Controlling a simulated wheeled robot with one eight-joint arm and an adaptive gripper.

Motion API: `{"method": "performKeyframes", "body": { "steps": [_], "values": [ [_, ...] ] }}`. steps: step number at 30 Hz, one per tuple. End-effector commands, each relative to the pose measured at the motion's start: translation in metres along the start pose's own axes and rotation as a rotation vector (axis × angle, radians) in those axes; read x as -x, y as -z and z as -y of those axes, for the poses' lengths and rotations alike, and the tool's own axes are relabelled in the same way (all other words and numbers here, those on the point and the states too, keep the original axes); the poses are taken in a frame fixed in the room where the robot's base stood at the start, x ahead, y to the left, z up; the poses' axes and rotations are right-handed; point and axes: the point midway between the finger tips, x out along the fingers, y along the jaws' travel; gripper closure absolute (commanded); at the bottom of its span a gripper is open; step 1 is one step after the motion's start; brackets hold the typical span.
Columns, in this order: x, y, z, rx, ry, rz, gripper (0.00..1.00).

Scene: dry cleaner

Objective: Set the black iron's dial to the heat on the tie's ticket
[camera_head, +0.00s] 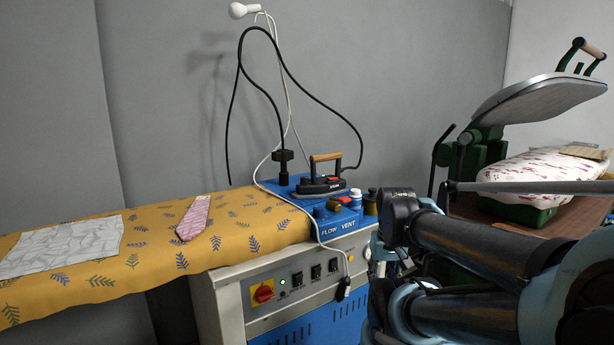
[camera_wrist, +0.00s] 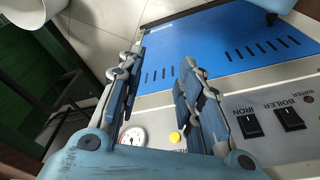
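The black iron (camera_head: 319,186) with a wooden handle rests on the blue top of the ironing unit, with small red parts on its body. Its dial is too small to make out. A pink patterned tie (camera_head: 194,218) lies on the yellow leaf-print board; I cannot make out a readable ticket on it. My gripper (camera_wrist: 162,57) is open and empty in the wrist view, its fingers spread in front of the unit's control panel. In the head view my arm reaches in from the right, to the right of and lower than the iron, and the fingers are mostly hidden.
The control panel carries a red-and-yellow rotary switch (camera_head: 263,292) and black rocker switches, labelled IRON (camera_wrist: 250,124) and BOILER (camera_wrist: 290,117). Small bottles (camera_head: 356,196) stand right of the iron. Cables loop above it. A press (camera_head: 540,98) is at right.

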Motion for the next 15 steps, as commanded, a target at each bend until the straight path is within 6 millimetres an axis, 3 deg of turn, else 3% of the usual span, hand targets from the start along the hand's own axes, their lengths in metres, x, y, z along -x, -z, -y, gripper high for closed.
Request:
{"method": "performKeyframes", "body": {
  "steps": [5, 7, 9, 11, 15],
  "values": [
    [0.000, 0.000, 0.000, 0.000, 0.000, 0.000, 0.67],
    [0.000, 0.000, 0.000, 0.002, 0.000, 0.000, 0.55],
    [0.010, -0.005, 0.001, 0.018, 0.000, -0.010, 0.55],
    [0.017, 0.001, 0.002, 0.052, 0.002, -0.008, 0.55],
    [0.050, 0.032, 0.006, 0.213, 0.007, 0.006, 0.55]
  ]
}}
